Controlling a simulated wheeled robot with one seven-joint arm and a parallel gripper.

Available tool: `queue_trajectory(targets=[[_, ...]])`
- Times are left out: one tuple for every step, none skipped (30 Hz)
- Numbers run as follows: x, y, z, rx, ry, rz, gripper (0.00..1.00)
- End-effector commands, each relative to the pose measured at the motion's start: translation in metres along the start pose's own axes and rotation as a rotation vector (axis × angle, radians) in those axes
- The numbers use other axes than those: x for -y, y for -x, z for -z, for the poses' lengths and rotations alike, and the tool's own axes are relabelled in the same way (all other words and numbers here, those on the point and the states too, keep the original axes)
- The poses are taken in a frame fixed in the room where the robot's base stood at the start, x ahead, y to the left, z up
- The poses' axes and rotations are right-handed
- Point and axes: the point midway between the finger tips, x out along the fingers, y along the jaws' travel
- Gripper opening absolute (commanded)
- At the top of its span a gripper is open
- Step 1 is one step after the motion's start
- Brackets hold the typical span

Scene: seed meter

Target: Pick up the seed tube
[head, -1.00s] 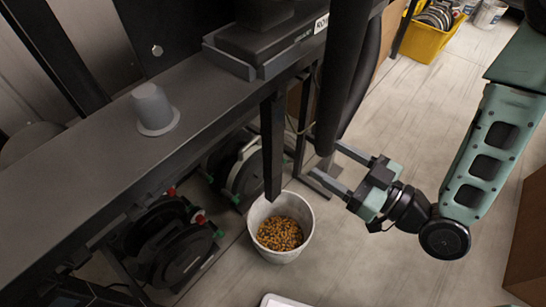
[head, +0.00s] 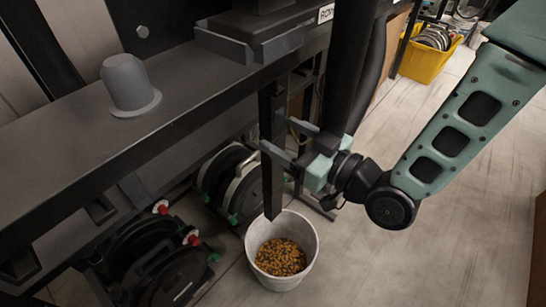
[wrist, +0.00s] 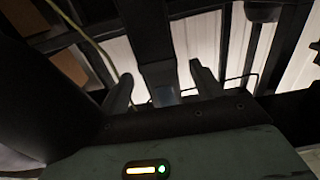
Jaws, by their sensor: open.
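The seed tube (head: 272,185) is a dark, square-section tube. It hangs upright from under the machine's frame, its lower end just above the white bucket (head: 308,262). My gripper (head: 280,141) is open and level, with its fingertips pointing left at the tube's middle part. In the wrist view, a dark upright shape that looks like the tube (wrist: 158,48) shows between the two open fingers of my gripper (wrist: 162,78). The fingers do not close on it. I cannot tell whether either finger touches it.
A grey cup-shaped part (head: 130,82) stands on the dark beam (head: 60,160). Black reels (head: 165,262) sit below it. A thick black post (head: 350,65) rises close to my gripper. A yellow bin (head: 425,58) is at the back. The floor at right is clear.

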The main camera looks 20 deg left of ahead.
Motion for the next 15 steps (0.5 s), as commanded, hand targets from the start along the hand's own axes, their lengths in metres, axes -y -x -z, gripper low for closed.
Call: queue_trajectory(targets=[[0.0, -0.002, 0.0, 0.0, 0.0, 0.0, 0.65], [0.0, -0.004, 0.0, 0.0, 0.0, 0.0, 0.65], [0.0, -0.007, 0.001, -0.001, 0.001, 0.001, 0.65], [0.0, -0.011, 0.001, -0.002, 0.001, 0.001, 0.65], [0.0, -0.015, 0.002, -0.003, 0.002, 0.001, 0.65], [0.0, -0.021, 0.003, -0.003, 0.002, 0.002, 0.65], [0.0, -0.026, 0.004, -0.004, 0.003, 0.001, 0.65], [0.0, -0.03, 0.005, -0.003, 0.003, 0.001, 0.65], [0.0, -0.036, 0.006, -0.003, 0.002, 0.001, 0.65], [0.0, -0.04, 0.005, -0.003, 0.001, 0.001, 0.65], [0.0, -0.044, 0.005, -0.002, 0.001, 0.001, 0.65], [0.0, -0.048, 0.005, -0.001, 0.001, 0.001, 0.65], [0.0, -0.05, 0.005, -0.001, 0.0, 0.001, 0.65], [0.0, -0.052, 0.006, -0.001, 0.0, 0.001, 0.65], [0.0, -0.054, 0.006, -0.001, 0.0, 0.001, 0.65]])
